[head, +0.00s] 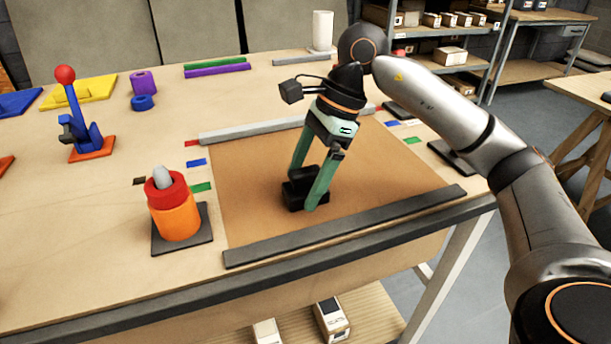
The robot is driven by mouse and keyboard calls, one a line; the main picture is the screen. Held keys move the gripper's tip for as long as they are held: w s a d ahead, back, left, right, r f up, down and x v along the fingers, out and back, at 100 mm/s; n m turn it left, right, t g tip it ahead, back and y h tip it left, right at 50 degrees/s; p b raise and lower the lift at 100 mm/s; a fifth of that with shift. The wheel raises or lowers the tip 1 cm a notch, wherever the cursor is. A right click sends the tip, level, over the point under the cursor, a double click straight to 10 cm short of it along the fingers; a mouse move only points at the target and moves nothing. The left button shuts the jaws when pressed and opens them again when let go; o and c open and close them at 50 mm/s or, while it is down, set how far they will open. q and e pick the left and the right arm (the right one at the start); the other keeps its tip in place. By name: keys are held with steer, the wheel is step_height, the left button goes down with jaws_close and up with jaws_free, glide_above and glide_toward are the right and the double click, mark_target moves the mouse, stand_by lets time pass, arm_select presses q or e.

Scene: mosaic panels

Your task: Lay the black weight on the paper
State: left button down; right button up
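The brown paper (254,204) lies flat on the bench between a grey bar at its back and a dark bar at its front. The black weight (293,197), a dark block with a raised upper part, is over the middle of the paper, low down. Whether it rests on the paper or hangs just above it is hard to tell. My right gripper (303,189), with green fingers, points down with one finger on each side of the weight and looks closed on it. The far fingertip is hidden behind the weight. My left gripper is not in view.
The dark bar (345,228) and grey bar (262,131) edge the paper. An orange and red cylinder (175,216) on a dark base stands left of the paper. A blue lever with a red ball (66,75) stands farther left. Small coloured strips (201,187) lie beside the paper.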

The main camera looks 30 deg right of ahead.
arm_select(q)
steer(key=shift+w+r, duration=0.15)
arm_select(e)
steer(key=shift+r, duration=0.1)
steer(key=shift+r, duration=0.25)
arm_select(q)
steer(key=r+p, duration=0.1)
steer(key=p, duration=0.1)
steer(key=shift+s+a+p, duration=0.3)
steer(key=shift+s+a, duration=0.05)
arm_select(e)
steer(key=v, duration=1.1)
steer(key=shift+d+r, duration=0.2)
steer(key=shift+r, duration=0.05)
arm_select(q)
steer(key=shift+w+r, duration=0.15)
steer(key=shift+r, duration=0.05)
arm_select(e)
steer(key=shift+s, duration=0.1)
steer(key=shift+s, duration=0.1)
